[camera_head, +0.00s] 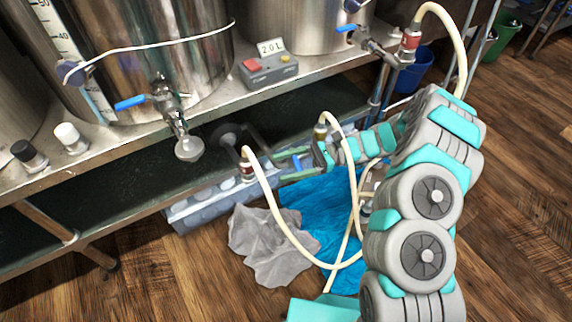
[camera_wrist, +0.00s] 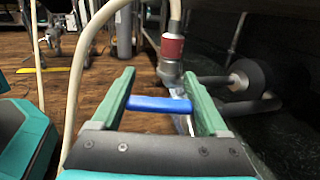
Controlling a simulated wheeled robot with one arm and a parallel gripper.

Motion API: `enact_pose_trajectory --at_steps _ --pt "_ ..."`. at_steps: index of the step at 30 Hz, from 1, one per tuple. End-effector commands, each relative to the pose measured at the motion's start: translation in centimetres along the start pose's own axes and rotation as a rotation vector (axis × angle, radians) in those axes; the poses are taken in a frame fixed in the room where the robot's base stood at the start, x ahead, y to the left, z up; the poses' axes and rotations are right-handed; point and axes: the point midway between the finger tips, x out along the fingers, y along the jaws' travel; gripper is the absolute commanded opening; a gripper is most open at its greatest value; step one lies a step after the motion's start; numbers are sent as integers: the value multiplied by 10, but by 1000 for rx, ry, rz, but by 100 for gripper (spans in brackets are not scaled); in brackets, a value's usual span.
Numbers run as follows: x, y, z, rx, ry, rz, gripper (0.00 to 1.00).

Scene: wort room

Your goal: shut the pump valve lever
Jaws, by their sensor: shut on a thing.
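The pump valve's blue lever (camera_wrist: 160,104) lies crosswise between the two green fingers of my gripper (camera_wrist: 159,76) in the wrist view. The fingers meet its two ends. The lever sits below a hose fitting with a red collar (camera_wrist: 172,47), on a metal valve body (camera_wrist: 172,72). In the head view my gripper (camera_head: 284,165) reaches left, low beside the bench, toward the pump (camera_head: 228,137) and the red-collared fitting (camera_head: 247,172). I cannot make out the lever clearly there. The dark pump (camera_wrist: 249,76) also shows right of the fingers in the wrist view.
Cream hoses (camera_head: 277,213) loop near my arm. A steel kettle with a blue-levered tap (camera_head: 130,103) stands on the bench; another blue lever (camera_head: 345,27) is at the back. A grey cloth (camera_head: 268,243), a blue cloth (camera_head: 318,212) and a crate (camera_head: 196,207) are below.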

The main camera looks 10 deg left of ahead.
Motion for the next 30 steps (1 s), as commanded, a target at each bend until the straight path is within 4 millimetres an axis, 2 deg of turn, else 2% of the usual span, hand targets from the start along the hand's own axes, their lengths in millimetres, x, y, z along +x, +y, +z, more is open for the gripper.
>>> enact_pose_trajectory --at_steps 1,6,7,17,23,24,30 --pt "0 0 0 -1 0 0 80" --pt "0 0 0 -1 0 0 99" --pt "0 0 0 -1 0 0 100" --pt "0 0 6 -2 0 -1 100" --pt "-1 -1 35 -6 2 -1 100" --pt "-1 2 40 -3 1 -2 100" --pt "-1 42 41 1 -2 -4 100"
